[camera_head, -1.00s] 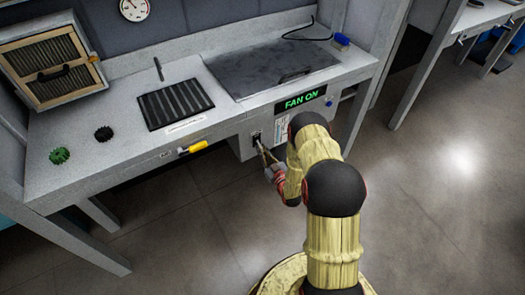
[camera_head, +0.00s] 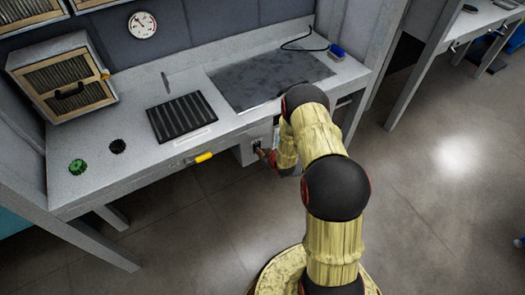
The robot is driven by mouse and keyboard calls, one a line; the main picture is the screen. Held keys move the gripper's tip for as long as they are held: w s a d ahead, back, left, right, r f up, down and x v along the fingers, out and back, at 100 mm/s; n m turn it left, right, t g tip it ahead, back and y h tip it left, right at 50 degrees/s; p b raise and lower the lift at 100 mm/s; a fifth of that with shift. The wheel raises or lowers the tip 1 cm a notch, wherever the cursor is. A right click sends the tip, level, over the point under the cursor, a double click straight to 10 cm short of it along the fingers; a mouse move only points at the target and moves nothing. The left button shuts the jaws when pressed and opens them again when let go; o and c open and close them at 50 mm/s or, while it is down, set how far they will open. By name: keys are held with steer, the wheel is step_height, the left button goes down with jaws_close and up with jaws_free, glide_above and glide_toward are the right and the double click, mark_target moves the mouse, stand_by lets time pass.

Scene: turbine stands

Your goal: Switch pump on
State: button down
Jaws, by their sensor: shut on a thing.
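The grey control box (camera_head: 241,154) hangs under the front edge of the workbench. A small dark switch (camera_head: 256,144) sits on its front face. My gripper (camera_head: 262,152) is at this switch, shut on it, with its fingers small and partly hidden by my yellow arm. The arm now covers the right part of the box, where the display was. I cannot make out the switch's exact position.
The workbench (camera_head: 120,183) carries a black grille (camera_head: 182,117), a dark panel (camera_head: 262,80), a green knob (camera_head: 77,167) and a black knob (camera_head: 117,146). A yellow handle (camera_head: 203,157) sticks out at its front edge. A gauge (camera_head: 142,25) hangs behind.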

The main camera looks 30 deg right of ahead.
steer(key=shift+w+r+g+p, duration=0.2)
steer(key=shift+r+g+p, duration=0.2)
steer(key=shift+g+p, duration=0.35)
steer(key=shift+g, duration=0.25)
steer(key=c, duration=2)
jaws_free()
steer(key=shift+o, duration=0.6)
steer(key=shift+r, duration=0.1)
steer(key=v, duration=1.1)
steer(key=shift+s+r, duration=0.25)
steer(key=shift+s, duration=0.1)
